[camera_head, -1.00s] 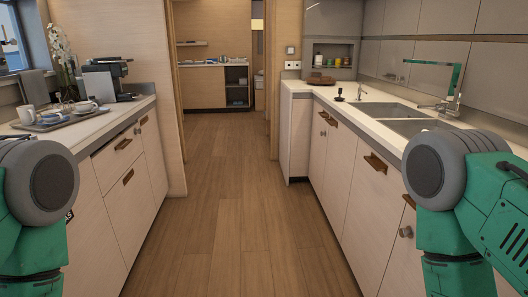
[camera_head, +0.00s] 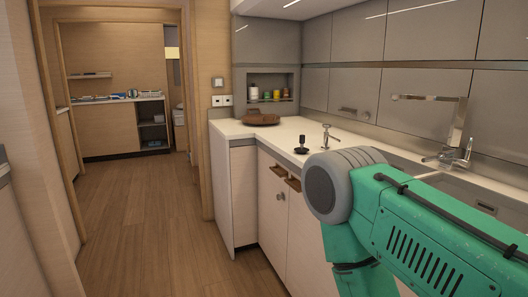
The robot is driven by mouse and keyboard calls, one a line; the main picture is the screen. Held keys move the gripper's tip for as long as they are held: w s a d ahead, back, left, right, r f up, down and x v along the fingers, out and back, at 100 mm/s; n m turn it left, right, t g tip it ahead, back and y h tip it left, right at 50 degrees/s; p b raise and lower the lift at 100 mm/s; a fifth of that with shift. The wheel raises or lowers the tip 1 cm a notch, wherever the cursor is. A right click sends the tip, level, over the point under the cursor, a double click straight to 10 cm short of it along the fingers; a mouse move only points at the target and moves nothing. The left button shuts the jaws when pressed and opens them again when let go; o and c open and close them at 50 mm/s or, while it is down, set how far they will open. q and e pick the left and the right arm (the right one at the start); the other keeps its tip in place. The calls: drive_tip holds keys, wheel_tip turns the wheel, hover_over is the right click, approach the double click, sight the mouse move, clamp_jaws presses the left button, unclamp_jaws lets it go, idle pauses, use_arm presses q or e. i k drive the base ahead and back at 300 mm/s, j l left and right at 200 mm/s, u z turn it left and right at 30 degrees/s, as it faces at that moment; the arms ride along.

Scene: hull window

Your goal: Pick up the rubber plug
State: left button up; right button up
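A small black object (camera_head: 301,146) with a round base and an upright knob stands on the white counter, near its front edge, in the head view. It looks like the rubber plug, but it is small in the picture. The teal and grey link at the right is part of my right arm, close to the camera and covering part of the counter and cabinets. Neither of my grippers shows, and nothing is seen touching the black object.
A small chrome fitting (camera_head: 328,137) stands just right of the black object. The sink (camera_head: 482,207) and tall faucet (camera_head: 457,140) are farther right. A brown item (camera_head: 262,118) lies at the counter's far end. The wooden floor (camera_head: 160,235) at the left is clear.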

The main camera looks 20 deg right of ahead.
sight(301, 150)
drive_tip(key=i+u, duration=0.1)
drive_tip(key=i, duration=0.6)
drive_tip(key=i+u, duration=0.1)
drive_tip(key=i, duration=0.55)
drive_tip(key=i+l+u, duration=0.15)
drive_tip(key=i, duration=0.5)
drive_tip(key=i+j+z, duration=0.15)
drive_tip(key=i+z, duration=0.3)
drive_tip(key=i+j+z, duration=0.4)
drive_tip(key=i, duration=0.2)
